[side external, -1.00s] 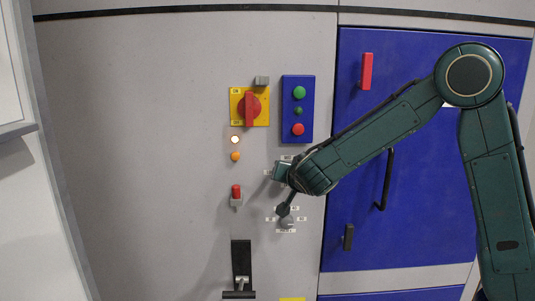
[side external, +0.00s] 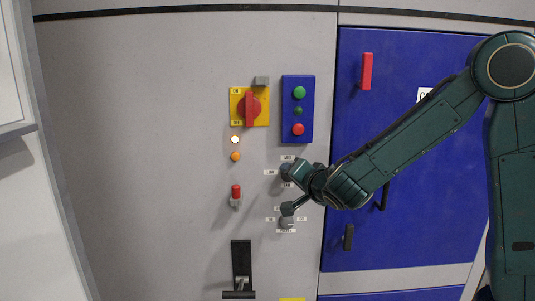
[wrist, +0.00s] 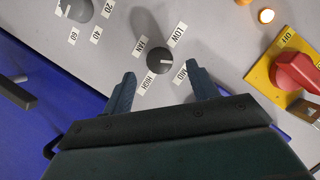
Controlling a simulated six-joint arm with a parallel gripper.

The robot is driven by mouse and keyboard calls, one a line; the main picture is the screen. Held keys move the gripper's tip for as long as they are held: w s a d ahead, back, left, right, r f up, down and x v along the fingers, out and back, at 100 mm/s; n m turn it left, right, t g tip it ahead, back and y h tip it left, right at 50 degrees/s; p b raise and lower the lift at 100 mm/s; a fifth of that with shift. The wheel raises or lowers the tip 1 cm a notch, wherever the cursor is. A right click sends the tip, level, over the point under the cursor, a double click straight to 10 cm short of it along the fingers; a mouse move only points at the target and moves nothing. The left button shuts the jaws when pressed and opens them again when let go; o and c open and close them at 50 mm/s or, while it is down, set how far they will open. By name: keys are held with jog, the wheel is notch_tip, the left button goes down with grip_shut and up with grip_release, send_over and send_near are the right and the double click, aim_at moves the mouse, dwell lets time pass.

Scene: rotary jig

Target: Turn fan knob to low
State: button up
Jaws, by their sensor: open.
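The fan knob (wrist: 160,60) is a dark round knob on the grey panel in the wrist view. LOW, MID, HIGH and FAN labels surround it. Its light pointer mark faces right, toward the side with the LOW and MID labels; I cannot tell which exactly. My gripper (wrist: 161,73) is open, its fingertips apart, one to the lower left of the knob and one to the right. They do not appear to grip it. In the side view my gripper (side external: 290,173) is in front of the fan labels and covers much of the knob.
Below the fan knob is another labelled knob (side external: 287,223), close to my wrist. The blue door (side external: 430,240) has a dark handle behind my arm.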

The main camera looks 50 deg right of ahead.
jog(key=s+a+n+g+y, duration=0.2)
jog(key=s+n, duration=0.4)
jog(key=s, duration=0.6)
jog(key=s+a+n+g+y, duration=0.3)
jog(key=s+n, duration=0.3)
jog(key=s, duration=0.7)
jog(key=shift+s+a+r+g+y, duration=0.15)
jog(key=shift+a+r+g+y, duration=0.1)
jog(key=shift+g+y, duration=0.6)
dwell(0.4)
